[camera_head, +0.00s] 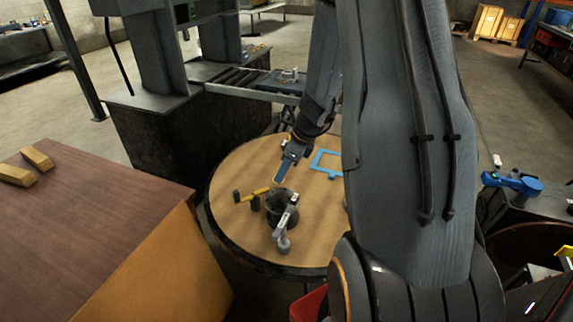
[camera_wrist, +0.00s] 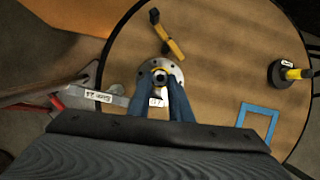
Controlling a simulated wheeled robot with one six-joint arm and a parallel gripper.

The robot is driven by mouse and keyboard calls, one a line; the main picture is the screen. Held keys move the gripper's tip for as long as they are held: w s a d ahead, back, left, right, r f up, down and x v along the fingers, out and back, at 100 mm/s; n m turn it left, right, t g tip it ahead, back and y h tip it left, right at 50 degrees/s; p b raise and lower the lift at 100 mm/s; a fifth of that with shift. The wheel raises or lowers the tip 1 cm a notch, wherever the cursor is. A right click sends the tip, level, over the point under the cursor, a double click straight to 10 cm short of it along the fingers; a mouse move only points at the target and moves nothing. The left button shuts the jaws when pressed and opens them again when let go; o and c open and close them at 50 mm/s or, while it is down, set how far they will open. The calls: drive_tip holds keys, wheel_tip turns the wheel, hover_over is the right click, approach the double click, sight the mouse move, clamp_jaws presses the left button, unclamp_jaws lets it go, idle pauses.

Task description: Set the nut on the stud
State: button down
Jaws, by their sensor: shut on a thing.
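My gripper (camera_wrist: 162,80) is shut on a small dark round nut (camera_wrist: 161,77) with a hole in its middle. In the wrist view its two blue fingers come up from below, one on each side of the nut. Behind the nut is a pale round flange (camera_wrist: 176,71) with small holes around its rim. The stud cannot be made out; the nut and fingers cover the flange's centre. In the head view my gripper (camera_head: 279,179) points down over the round table (camera_head: 234,230), above and beside a dark cylindrical part (camera_head: 280,208). The nut is too small to tell there.
A yellow and black tool (camera_wrist: 168,36) lies close to the flange. A grey labelled tool (camera_wrist: 98,95) is at left, near the table edge. A blue frame (camera_wrist: 259,119) and a black base with a yellow part (camera_wrist: 283,74) lie right. Bare wood lies between them.

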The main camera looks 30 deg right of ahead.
sight(282, 194)
drive_tip(key=shift+m, duration=0.5)
drive_tip(key=f+b, duration=0.4)
drive_tip(key=d+f+b, duration=0.1)
drive_tip(key=f+b, duration=0.1)
drive_tip(key=shift+b, duration=0.35)
drive_tip(key=shift+s+f, duration=0.1)
drive_tip(key=shift+f, duration=0.15)
drive_tip(key=shift+f+b, duration=0.55)
drive_tip(key=shift+b, duration=0.1)
idle(0.4)
idle(0.5)
drive_tip(key=c, duration=1.5)
unclamp_jaws()
drive_tip(key=shift+c, duration=0.2)
drive_tip(key=v, duration=0.8)
